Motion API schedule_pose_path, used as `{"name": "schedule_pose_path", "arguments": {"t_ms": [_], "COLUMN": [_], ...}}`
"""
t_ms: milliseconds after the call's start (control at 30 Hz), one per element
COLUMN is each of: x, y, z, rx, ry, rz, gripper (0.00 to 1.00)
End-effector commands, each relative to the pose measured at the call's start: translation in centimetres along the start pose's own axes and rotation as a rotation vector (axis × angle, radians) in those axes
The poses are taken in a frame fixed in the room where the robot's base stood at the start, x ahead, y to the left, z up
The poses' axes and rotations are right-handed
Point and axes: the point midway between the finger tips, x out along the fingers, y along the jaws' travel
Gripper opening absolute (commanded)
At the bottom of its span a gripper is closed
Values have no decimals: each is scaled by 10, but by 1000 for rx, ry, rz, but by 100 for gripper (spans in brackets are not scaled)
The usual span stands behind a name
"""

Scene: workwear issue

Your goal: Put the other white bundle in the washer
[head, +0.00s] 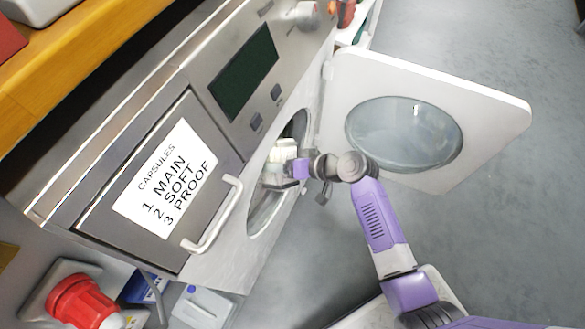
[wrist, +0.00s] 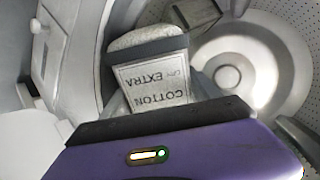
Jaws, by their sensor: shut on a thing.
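My gripper (head: 297,168) reaches into the round opening of the washer (head: 262,205). It is shut on a white bundle (head: 284,148), which shows at the mouth of the drum. In the wrist view the bundle (wrist: 155,85) is pale, with a printed label reading "COTTON" and "EXTRA". The washer door (head: 480,112), white with a round glass window, stands wide open to the right.
The capsule drawer (head: 160,180), with a white label and a handle (head: 215,222), sits left of the opening. A red plug (head: 80,298) is at the lower left. An orange shelf (head: 75,65) runs along the upper left. Grey floor lies open to the right.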

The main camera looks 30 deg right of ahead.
Motion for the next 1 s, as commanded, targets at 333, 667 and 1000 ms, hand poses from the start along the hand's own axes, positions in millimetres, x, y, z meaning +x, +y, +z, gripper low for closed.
{"name": "schedule_pose_path", "arguments": {"t_ms": [333, 667, 1000], "x": [40, 77, 108], "y": [-19, -37, -52], "z": [-20, -38, -52], "rx": [-2, -3, -2], "ry": [1, 2, 1], "rz": [-2, -2, -1], "gripper": [16, 16, 16]}}
